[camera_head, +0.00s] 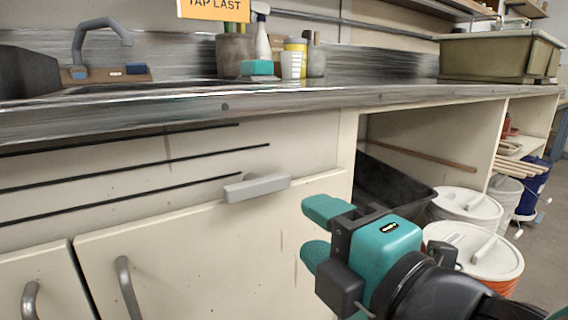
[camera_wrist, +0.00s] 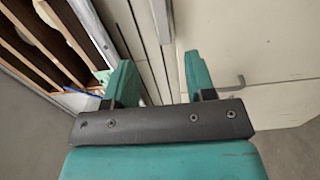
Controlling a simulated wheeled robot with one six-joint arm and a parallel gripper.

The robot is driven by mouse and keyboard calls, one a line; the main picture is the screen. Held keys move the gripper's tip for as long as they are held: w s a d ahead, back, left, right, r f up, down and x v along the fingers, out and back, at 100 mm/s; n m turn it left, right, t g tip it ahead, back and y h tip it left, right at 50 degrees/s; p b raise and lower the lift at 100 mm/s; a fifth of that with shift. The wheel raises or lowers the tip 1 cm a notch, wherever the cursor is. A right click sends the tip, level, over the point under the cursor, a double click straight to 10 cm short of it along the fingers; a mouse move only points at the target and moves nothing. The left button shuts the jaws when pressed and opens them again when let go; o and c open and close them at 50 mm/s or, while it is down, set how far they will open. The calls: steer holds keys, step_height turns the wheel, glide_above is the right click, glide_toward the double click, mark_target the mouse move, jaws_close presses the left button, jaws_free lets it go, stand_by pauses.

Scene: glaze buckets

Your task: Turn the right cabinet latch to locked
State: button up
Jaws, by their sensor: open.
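The right cabinet latch is a light grey bar (camera_head: 256,187) lying nearly level, its right end slightly higher, at the top of the right cabinet door (camera_head: 210,260). My gripper (camera_head: 317,232) is open and empty, with teal fingers one above the other in the head view. It is to the right of the latch and a little lower, apart from it. In the wrist view my gripper (camera_wrist: 160,75) has its fingers spread in front of pale cabinet panels.
Grey pull handles (camera_head: 127,287) stick out from the doors. The metal counter edge (camera_head: 225,106) overhangs above. A black tub (camera_head: 392,187) and lidded buckets (camera_head: 474,249) stand under the counter to the right. A hooked handle (camera_wrist: 232,85) shows in the wrist view.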

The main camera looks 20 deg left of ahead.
mark_target(261, 189)
steer(key=p+x, duration=1)
steer(key=p, duration=0.1)
steer(key=shift+w+a+r, duration=0.1)
steer(key=shift+a+r, duration=0.1)
steer(key=shift+a, duration=0.05)
steer(key=shift+w+a+f+p, duration=0.25)
steer(key=shift+w+a+p, duration=0.25)
steer(key=shift+a, duration=0.1)
steer(key=c, duration=0.9)
